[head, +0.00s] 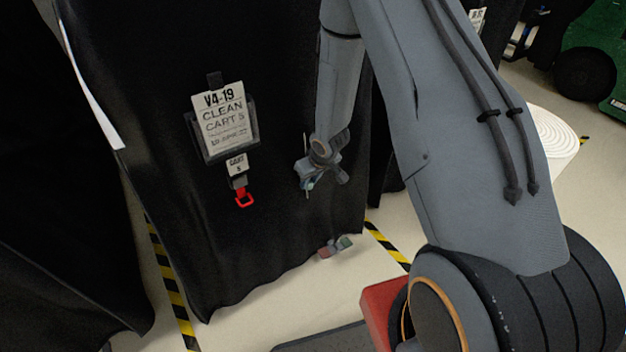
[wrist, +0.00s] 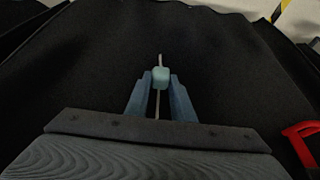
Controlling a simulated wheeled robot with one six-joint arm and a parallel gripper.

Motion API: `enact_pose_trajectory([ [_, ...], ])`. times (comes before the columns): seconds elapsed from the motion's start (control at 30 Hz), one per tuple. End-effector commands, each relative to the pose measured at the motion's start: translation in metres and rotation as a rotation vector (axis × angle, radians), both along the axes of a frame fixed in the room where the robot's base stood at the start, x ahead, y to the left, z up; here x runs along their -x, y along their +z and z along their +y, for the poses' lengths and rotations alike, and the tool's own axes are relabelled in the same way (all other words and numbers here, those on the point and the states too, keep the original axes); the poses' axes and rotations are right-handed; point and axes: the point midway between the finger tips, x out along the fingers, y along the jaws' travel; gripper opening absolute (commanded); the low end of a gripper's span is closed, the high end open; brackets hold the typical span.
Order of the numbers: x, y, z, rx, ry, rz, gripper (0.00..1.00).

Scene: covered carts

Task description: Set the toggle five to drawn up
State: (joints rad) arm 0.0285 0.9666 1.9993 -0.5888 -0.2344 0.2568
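A pale blue toggle (wrist: 160,77) sits on a thin light cord (wrist: 157,105) that runs up and down against the black cover. My gripper (wrist: 160,84) has its two fingers close on either side of the toggle, which fills the gap between the fingertips. In the head view my gripper (head: 306,176) is at the black cover (head: 285,230), right of the sign (head: 223,122) reading "V4-19 CLEAN CART 5". The toggle is small and partly hidden by the gripper there.
A red pull loop (head: 244,199) hangs under a "CART 5" tag (head: 237,166); it also shows at the wrist view's right edge (wrist: 300,140). A small reddish and green item (head: 335,246) is at the cover's hem. Yellow-black floor tape (head: 172,285) runs beside the cart.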

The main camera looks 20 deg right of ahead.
Motion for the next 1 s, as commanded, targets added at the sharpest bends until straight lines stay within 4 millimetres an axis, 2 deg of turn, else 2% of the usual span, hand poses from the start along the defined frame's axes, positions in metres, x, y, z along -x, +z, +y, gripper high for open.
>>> enact_pose_trajectory([
  [0.03, 0.0, 0.0, -0.001, 0.001, -0.001, 0.0, 0.07],
  [0.1, 0.0, 0.0, -0.001, 0.0, -0.002, 0.0, 0.0],
  [0.37, 0.0, 0.006, -0.002, 0.001, -0.004, 0.0, 0.0],
  [1.0, 0.0, 0.076, -0.003, 0.001, -0.005, -0.001, 0.0],
])
